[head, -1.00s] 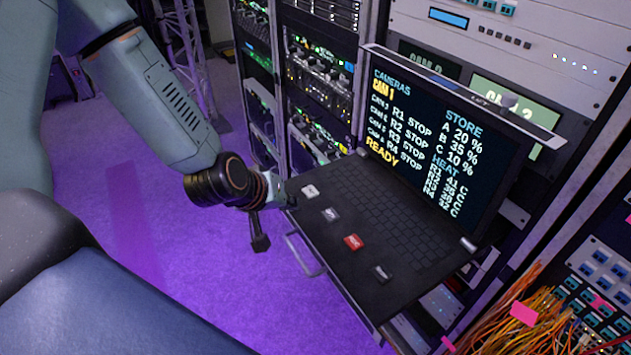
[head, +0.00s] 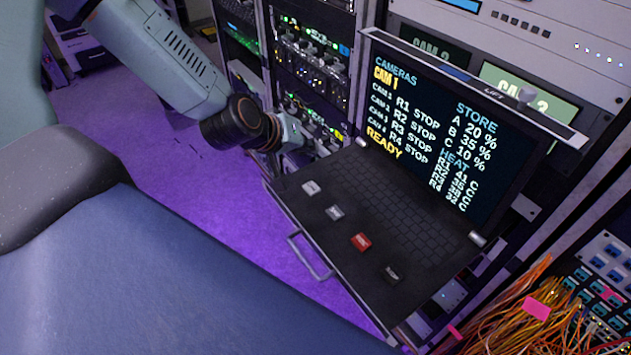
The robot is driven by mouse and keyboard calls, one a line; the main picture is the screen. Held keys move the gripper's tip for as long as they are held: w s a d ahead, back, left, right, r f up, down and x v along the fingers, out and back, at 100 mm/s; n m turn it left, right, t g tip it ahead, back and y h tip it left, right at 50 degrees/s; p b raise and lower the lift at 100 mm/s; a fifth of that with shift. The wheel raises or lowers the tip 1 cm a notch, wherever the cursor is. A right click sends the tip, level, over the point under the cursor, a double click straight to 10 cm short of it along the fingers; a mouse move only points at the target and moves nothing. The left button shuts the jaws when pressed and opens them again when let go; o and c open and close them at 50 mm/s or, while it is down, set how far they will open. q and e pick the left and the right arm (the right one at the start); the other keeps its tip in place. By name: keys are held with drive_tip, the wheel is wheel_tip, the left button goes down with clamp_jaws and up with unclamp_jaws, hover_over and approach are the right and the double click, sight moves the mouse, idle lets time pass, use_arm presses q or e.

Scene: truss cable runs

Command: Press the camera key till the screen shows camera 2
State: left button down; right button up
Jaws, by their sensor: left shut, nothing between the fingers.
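The screen (head: 440,125) stands upright at the back of a pulled-out console drawer. It shows CAMERAS with CAM 1 in yellow, stop lines for several cameras, and READY. Along the console's front left edge lie a white key (head: 311,187), a grey key (head: 334,212), a red key (head: 360,241) and a black key (head: 391,273). Their labels are too small to read, so I cannot tell which is the camera key. My left gripper (head: 277,163) is shut and empty by the console's far left corner, apart from the white key. My right gripper is out of view.
The keyboard (head: 400,210) fills the console between keys and screen. A handle (head: 310,258) juts from the drawer front. Racks (head: 310,75) stand behind. Orange cables (head: 525,315) bunch at lower right. Purple floor (head: 190,180) is open at left.

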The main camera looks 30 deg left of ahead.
sight(309, 189)
use_arm(q)
drive_tip(key=shift+w, duration=0.1)
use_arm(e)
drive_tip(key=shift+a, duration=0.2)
use_arm(q)
drive_tip(key=shift+s+a, duration=0.1)
drive_tip(key=shift+s, duration=0.1)
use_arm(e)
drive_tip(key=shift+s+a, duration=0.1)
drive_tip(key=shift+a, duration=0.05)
use_arm(q)
wheel_tip(309, 189, down, 9)
drive_tip(key=b, duration=0.9)
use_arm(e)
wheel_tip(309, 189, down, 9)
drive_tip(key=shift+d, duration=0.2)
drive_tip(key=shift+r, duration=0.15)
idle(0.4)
use_arm(q)
drive_tip(key=shift+w+d+f+b, duration=0.1)
drive_tip(key=shift+d+f+b, duration=0.1)
drive_tip(key=shift+f+b, duration=0.15)
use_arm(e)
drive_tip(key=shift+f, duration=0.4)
